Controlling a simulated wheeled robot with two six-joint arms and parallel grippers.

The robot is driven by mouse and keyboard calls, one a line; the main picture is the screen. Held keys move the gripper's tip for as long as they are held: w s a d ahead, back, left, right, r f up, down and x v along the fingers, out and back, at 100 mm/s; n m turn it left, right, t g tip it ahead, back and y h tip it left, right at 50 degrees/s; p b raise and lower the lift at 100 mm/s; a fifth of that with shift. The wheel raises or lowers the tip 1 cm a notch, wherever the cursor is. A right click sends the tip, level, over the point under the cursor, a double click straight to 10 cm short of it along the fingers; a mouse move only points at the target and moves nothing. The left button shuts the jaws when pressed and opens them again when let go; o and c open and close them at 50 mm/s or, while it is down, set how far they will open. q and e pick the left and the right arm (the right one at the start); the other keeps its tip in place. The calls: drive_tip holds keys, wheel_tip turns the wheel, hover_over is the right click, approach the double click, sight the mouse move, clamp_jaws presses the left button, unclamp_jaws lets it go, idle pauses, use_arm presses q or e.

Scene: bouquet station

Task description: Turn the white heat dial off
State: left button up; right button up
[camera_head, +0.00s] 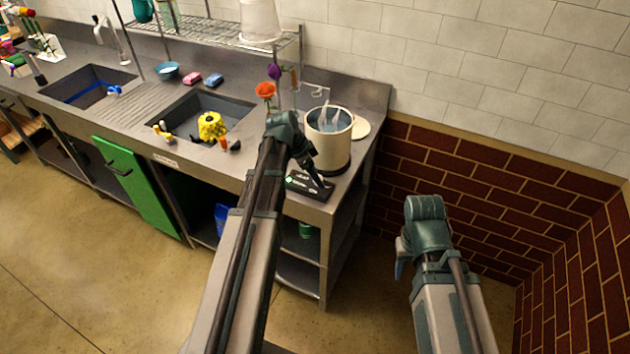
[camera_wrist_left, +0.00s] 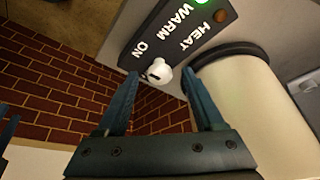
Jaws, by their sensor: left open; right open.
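The white heat dial (camera_wrist_left: 158,71) shows in the left wrist view on a dark control panel (camera_wrist_left: 180,32) with the words ON, WARM and HEAT. A green light (camera_wrist_left: 202,2) on the panel is lit. My left gripper (camera_wrist_left: 160,85) is open, with its fingers on either side of the dial in that view; I cannot tell whether they touch it. In the head view the left gripper (camera_head: 318,178) is over the panel (camera_head: 308,187) at the counter's front corner, and the dial is hidden there. My right gripper (camera_head: 402,262) is open, empty and away from the counter.
A cream pot (camera_head: 328,145) stands right behind the panel, close to the left gripper. A sink (camera_head: 190,112) with a yellow flower (camera_head: 211,126) lies to the left. A brick wall (camera_head: 480,190) bounds the right; open floor lies in front.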

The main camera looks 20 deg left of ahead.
use_arm(q)
clamp_jaws()
idle(0.4)
drive_tip(key=n, duration=0.1)
drive_tip(key=n+t, duration=0.1)
drive_tip(key=n, duration=0.1)
drive_tip(key=shift+s+d+y, duration=0.15)
drive_tip(key=shift+d+y, duration=0.05)
drive_tip(key=shift+y, duration=0.2)
drive_tip(key=n+y, duration=0.1)
drive_tip(key=n, duration=0.1)
drive_tip(key=n+y, duration=0.1)
drive_tip(key=n, duration=0.2)
drive_tip(key=shift+d+t, duration=0.15)
drive_tip(key=shift+t, duration=0.25)
drive_tip(key=n+y, duration=0.1)
drive_tip(key=n, duration=0.4)
drive_tip(key=shift+d+y, duration=0.2)
drive_tip(key=shift+y, duration=0.2)
drive_tip(key=n, duration=0.2)
drive_tip(key=n+g+y, duration=0.1)
drive_tip(key=n, duration=0.1)
drive_tip(key=shift+d+n+y, duration=0.1)
drive_tip(key=shift+n+y, duration=0.2)
